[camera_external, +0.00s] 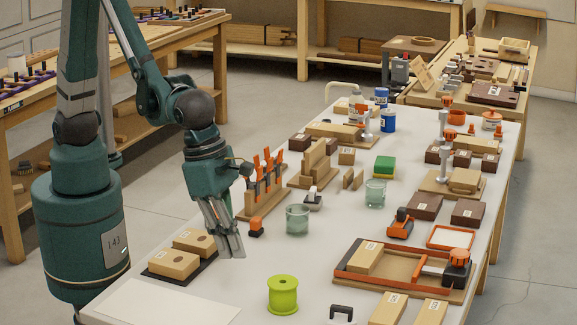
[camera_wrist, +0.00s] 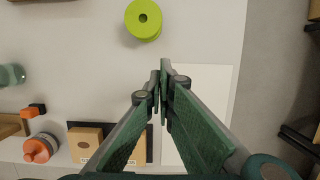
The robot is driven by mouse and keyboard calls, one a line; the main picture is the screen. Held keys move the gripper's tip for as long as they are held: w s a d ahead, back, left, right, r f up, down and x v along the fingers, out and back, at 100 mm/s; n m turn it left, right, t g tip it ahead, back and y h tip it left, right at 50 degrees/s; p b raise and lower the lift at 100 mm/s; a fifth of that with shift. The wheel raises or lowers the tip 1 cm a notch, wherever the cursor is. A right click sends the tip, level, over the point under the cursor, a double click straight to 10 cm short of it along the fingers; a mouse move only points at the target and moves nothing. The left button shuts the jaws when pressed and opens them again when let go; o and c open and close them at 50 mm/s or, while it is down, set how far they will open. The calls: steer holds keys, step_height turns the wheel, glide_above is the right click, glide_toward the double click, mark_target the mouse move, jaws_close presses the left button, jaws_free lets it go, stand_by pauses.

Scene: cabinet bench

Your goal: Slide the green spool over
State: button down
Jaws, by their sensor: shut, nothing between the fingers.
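The green spool (camera_external: 283,295) stands upright on the white bench top near the front edge in the external view. It is bright lime green with a hole in its top. In the wrist view the spool (camera_wrist: 143,19) is at the top, beyond my fingertips. My gripper (camera_external: 233,250) points down above the bench, to the left of the spool and apart from it. In the wrist view my gripper (camera_wrist: 163,78) has its fingertips together, with nothing between them.
A white sheet (camera_external: 165,303) lies at the front left of the bench. Wooden blocks on a dark plate (camera_external: 172,262) sit left of my gripper. A glass cup (camera_external: 297,219) stands behind the spool. An orange-edged tray (camera_external: 398,291) is to the right. Bare bench surrounds the spool.

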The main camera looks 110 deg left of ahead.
steer(key=shift+s+r, duration=0.15)
steer(key=shift+r, duration=0.3)
steer(key=w+a+r+n+g+p, duration=0.1)
steer(key=a+n, duration=0.5)
steer(key=n, duration=0.6)
steer(key=w+a+r+n+g+p, duration=0.1)
steer(key=w+a+n+p, duration=0.2)
steer(key=n, duration=0.9)
steer(key=a+p, duration=0.2)
steer(key=shift+w+a+n+g, duration=0.15)
steer(key=shift+a+n+g, duration=0.15)
steer(key=shift+a+g, duration=0.1)
steer(key=shift+f, duration=0.15)
step_height(320, 180, down, 10)
steer(key=shift+r+b, duration=0.1)
steer(key=shift+b, duration=0.4)
steer(key=shift+w+d, duration=0.4)
steer(key=shift+d, duration=0.25)
steer(key=shift+w+d, duration=0.35)
steer(key=shift+d, duration=0.25)
steer(key=shift+w+d, duration=0.35)
steer(key=shift+d, duration=0.1)
